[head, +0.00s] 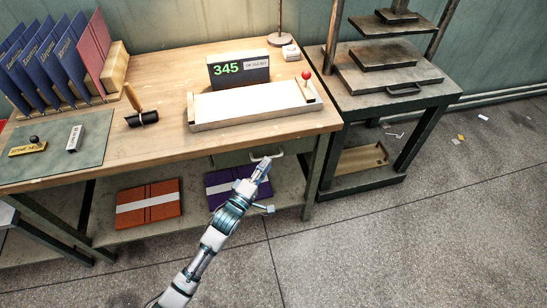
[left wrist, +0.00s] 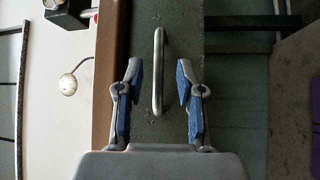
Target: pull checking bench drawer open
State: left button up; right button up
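The checking bench (head: 170,80) has a wooden top. Its grey-green drawer (head: 232,158) sits under the front edge, right of the middle, and looks shut. The pale bar handle (head: 277,155) is partly hidden by my left gripper (head: 264,165). In the left wrist view the drawer front (left wrist: 175,125) fills the middle, with the metal handle (left wrist: 158,70) running upright in the picture. My left gripper's blue-padded fingers (left wrist: 159,68) are open, one on each side of the handle, with gaps to both. How deep the handle sits between them is unclear. My right gripper is not in view.
On the bench stand a 345 display (head: 238,70), a pale tray-like board (head: 250,108) and blue folders (head: 45,60). Bound packets, orange (head: 148,203) and purple (head: 222,190), lie on the lower shelf. A press stand (head: 390,95) is at right. Floor in front is clear.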

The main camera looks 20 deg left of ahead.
aim_at(270, 157)
pick_arm(q)
jog(key=w, duration=0.3)
jog(key=shift+w+b, duration=0.1)
jog(key=shift+b, duration=0.3)
jog(key=shift+w+d+r, duration=0.15)
jog(key=shift+d+r, duration=0.1)
jog(key=shift+d, duration=0.05)
jog(key=shift+a, duration=0.1)
grip_shut()
